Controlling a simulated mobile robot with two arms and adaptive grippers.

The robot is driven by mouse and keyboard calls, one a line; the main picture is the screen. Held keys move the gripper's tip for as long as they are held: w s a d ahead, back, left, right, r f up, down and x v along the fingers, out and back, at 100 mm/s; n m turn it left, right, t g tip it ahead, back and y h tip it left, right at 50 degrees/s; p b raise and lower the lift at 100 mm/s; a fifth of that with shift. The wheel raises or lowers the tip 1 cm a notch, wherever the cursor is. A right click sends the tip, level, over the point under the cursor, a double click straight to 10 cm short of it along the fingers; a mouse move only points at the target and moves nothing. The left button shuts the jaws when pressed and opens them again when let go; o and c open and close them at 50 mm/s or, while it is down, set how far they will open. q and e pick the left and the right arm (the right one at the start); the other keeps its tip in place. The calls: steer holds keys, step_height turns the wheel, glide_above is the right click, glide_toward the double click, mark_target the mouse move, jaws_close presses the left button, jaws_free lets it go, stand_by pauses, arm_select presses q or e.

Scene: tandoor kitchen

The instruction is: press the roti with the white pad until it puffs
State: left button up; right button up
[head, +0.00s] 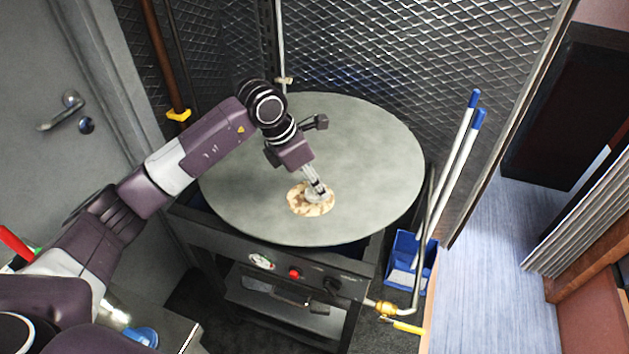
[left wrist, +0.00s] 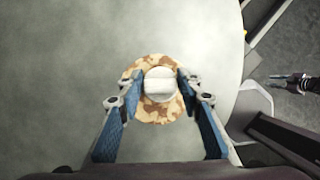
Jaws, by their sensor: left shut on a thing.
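The roti (head: 299,200) is a small tan round with brown spots, lying on the large round grey griddle (head: 360,150) near its front edge. My left gripper (head: 318,187) is above the roti, shut on the white pad (head: 313,197). In the left wrist view the white pad (left wrist: 160,84) sits between the fingertips, over the middle of the roti (left wrist: 135,92), whose spotted rim shows around it. The pad appears to be on or just above the roti; contact is hard to tell. The roti's centre is hidden by the pad.
The griddle stands on a dark stove (head: 315,285) with a red knob. A blue bin (head: 408,262) with blue-capped white poles stands to its right. A wire mesh wall (head: 400,60) is behind, and a grey door (head: 50,90) is at left. The rest of the griddle is clear.

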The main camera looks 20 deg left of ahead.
arm_select(q)
steer(key=shift+f+b, duration=0.45)
steer(key=shift+f, duration=0.1)
stand_by(1.3)
steer(key=shift+r+p, duration=1.85)
steer(key=shift+r, duration=1.65)
